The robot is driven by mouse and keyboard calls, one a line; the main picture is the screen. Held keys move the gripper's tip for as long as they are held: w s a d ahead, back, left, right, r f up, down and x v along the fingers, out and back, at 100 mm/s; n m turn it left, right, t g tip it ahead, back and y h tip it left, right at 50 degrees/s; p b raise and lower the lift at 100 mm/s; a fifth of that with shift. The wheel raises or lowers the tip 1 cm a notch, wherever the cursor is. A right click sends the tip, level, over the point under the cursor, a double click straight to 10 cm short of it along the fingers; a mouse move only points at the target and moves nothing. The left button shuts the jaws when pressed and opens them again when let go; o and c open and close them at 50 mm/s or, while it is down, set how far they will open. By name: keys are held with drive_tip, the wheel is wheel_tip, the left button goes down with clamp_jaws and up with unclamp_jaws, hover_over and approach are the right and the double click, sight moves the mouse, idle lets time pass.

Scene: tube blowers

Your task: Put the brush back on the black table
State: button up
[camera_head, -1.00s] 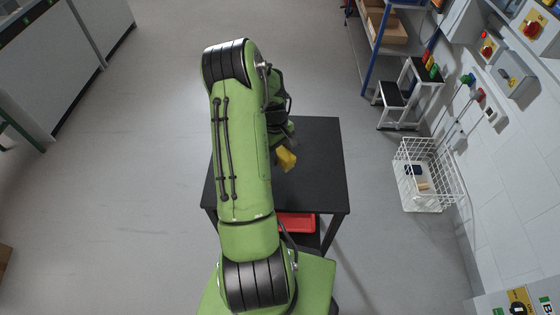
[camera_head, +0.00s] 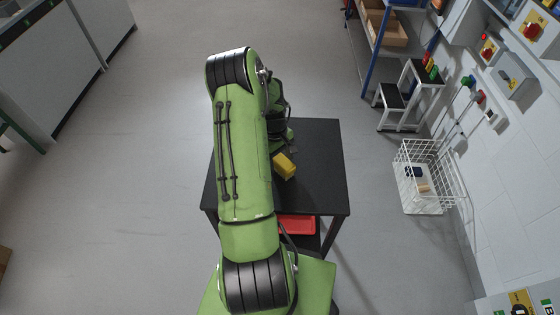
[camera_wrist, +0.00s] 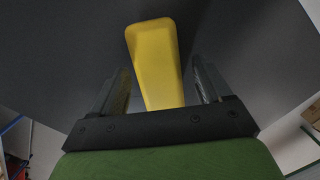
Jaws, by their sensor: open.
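The yellow brush (camera_head: 284,166) is at the black table (camera_head: 314,165), beside my green arm in the head view. In the wrist view the brush (camera_wrist: 155,60) points away from my gripper (camera_wrist: 162,90), its near end between the two fingers. A gap shows between the brush and each finger. My gripper is open. The dark table top (camera_wrist: 245,50) fills most of the wrist view. The brush's near end is hidden behind the gripper's black body, and my arm covers the table's left part in the head view.
A red tray (camera_head: 297,224) sits under the table top. A white wire basket (camera_head: 425,180), a step stool (camera_head: 398,100) and a blue-framed shelf (camera_head: 375,50) stand to the right. The table's right part is bare, and the floor to the left is clear.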

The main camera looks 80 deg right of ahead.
wheel_tip(320, 180, up, 11)
drive_tip(key=w, duration=0.1)
drive_tip(key=shift+w+d+f+p, duration=0.15)
drive_tip(key=shift+d+f+p, duration=0.05)
drive_tip(key=shift+d+p, duration=0.25)
drive_tip(key=w+a+r+n+t+h, duration=0.2)
drive_tip(key=w+a+r+t, duration=0.1)
drive_tip(key=w+a+r, duration=1.4)
drive_tip(key=s+a+r+n+t, duration=0.1)
drive_tip(key=s+a, duration=0.2)
drive_tip(key=a, duration=0.5)
drive_tip(key=s+a+r+n+t, duration=0.1)
drive_tip(key=s+a+n, duration=0.1)
drive_tip(key=a, duration=0.6)
drive_tip(key=s+a+r+n+t+y, duration=0.1)
drive_tip(key=s+a, duration=0.3)
drive_tip(key=a, duration=0.4)
drive_tip(key=shift+r+t, duration=0.45)
drive_tip(key=shift+t, duration=0.15)
drive_tip(key=shift+s, duration=0.1)
